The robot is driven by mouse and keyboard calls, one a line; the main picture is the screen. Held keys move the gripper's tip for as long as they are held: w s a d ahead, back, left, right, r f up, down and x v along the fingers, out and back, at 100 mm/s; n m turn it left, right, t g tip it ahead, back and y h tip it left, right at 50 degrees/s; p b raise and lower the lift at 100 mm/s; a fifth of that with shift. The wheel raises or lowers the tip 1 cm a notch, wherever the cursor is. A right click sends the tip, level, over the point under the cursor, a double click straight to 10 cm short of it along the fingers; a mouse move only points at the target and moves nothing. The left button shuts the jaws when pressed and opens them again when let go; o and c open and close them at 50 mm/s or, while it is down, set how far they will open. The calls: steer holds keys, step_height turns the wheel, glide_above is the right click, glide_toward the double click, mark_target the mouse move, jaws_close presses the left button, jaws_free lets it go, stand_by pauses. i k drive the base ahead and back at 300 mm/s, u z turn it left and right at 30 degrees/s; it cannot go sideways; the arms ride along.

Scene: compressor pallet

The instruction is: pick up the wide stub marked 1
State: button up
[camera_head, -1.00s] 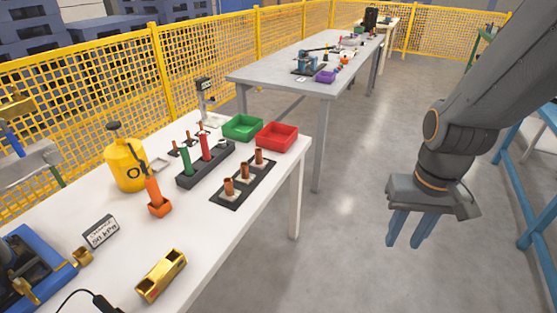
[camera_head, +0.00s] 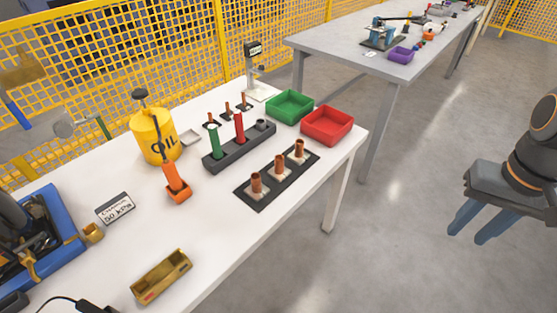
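Three wide copper stubs stand upright on pale square bases in a row on a black strip (camera_head: 262,202) on the white table. They are the near stub (camera_head: 256,183), the middle stub (camera_head: 280,164) and the far stub (camera_head: 299,148). Their marks are too small to read, so I cannot tell which is 1. Several thinner copper stubs (camera_head: 228,107) stand farther back. My gripper (camera_head: 469,236) hangs at the right edge over the floor, well away from the stubs. Its two blue fingers are apart with nothing between them.
A green bin (camera_head: 289,104) and a red bin (camera_head: 328,122) stand behind the strip. A dark rack (camera_head: 240,149) holds green and red tools. A yellow oil can (camera_head: 152,138), an orange-handled tool (camera_head: 173,180) and a brass block (camera_head: 161,276) are nearby. Open floor separates my gripper from the table.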

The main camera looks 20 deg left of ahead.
mark_target(280, 172)
steer(key=u, duration=0.6)
steer(key=i, duration=0.85)
steer(key=u, duration=0.7)
